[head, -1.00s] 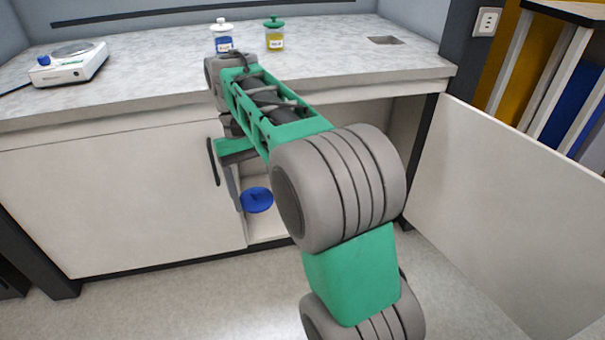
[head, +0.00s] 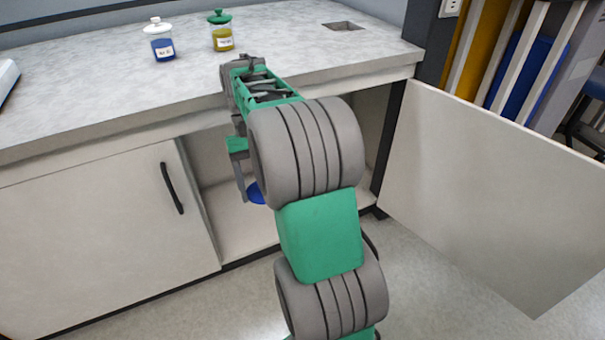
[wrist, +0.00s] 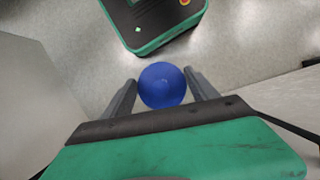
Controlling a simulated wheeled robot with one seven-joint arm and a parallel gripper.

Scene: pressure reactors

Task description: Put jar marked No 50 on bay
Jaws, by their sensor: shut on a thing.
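My gripper (wrist: 161,80) is shut on a round blue lid-like thing (wrist: 163,92), seen from above between the two fingers in the wrist view. In the head view the blue thing (head: 256,194) shows partly behind my arm, in front of the open cabinet and below the counter top. Any jar body under it is hidden, and no No 50 mark is readable. A white-lidded jar with blue contents (head: 162,46) and a green-lidded jar with yellow contents (head: 222,38) stand on the counter; their labels are too small to read. No bay is clearly identifiable.
The counter (head: 100,90) has a dark square recess (head: 344,27) at its back right. The open cabinet door (head: 480,190) sticks out on the right. A closed door (head: 110,230) is on the left. The counter's middle is clear.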

